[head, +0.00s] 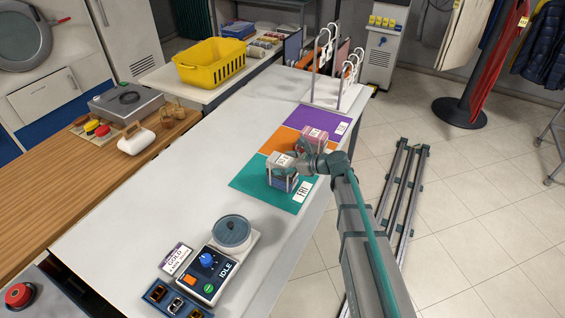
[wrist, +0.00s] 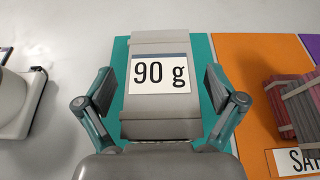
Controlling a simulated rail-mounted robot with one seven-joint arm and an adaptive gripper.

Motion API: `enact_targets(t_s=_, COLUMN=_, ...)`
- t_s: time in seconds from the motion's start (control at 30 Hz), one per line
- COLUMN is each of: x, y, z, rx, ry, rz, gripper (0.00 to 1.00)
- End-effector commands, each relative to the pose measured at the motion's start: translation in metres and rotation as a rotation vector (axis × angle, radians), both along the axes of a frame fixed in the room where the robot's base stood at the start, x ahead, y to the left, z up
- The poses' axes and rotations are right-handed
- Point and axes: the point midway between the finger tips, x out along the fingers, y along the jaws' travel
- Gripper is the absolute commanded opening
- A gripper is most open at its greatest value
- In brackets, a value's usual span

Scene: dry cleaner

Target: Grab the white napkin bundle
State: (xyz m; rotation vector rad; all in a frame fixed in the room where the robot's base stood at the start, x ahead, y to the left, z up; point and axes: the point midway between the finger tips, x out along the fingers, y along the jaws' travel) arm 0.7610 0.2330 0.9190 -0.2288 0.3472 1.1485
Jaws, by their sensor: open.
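A pale grey-white bundle (head: 281,162) with a label on top sits on the teal mat (head: 250,178), marked FRI, in the head view. In the wrist view the bundle (wrist: 165,129) fills the middle, its label reading "90 g". My gripper (wrist: 160,95) is open, with one finger on either side of the bundle and a gap visible at each side. In the head view my gripper (head: 300,160) is right at the bundle and partly hides it. The bundle's underside is hidden.
A pinkish-red bundle (head: 314,136) sits on the orange mat (head: 275,140), close to the right. A purple mat (head: 312,119) lies beyond. The scale (head: 215,262) stands on the near counter, and a yellow basket (head: 209,65) stands behind. The counter (head: 165,190) left of the mats is clear.

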Motion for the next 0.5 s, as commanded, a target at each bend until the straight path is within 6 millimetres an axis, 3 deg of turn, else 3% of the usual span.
enact_targets(t_s=0.1, x=-0.0004, y=-0.0004, z=-0.0003, rx=0.000, ry=0.000, rz=0.000, gripper=0.94)
enact_targets(t_s=0.4, x=-0.0005, y=-0.0006, z=-0.0002, rx=0.000, ry=0.000, rz=0.000, gripper=0.44)
enact_targets(t_s=0.5, x=-0.0005, y=-0.0007, z=-0.0001, rx=0.000, ry=0.000, rz=0.000, gripper=0.40)
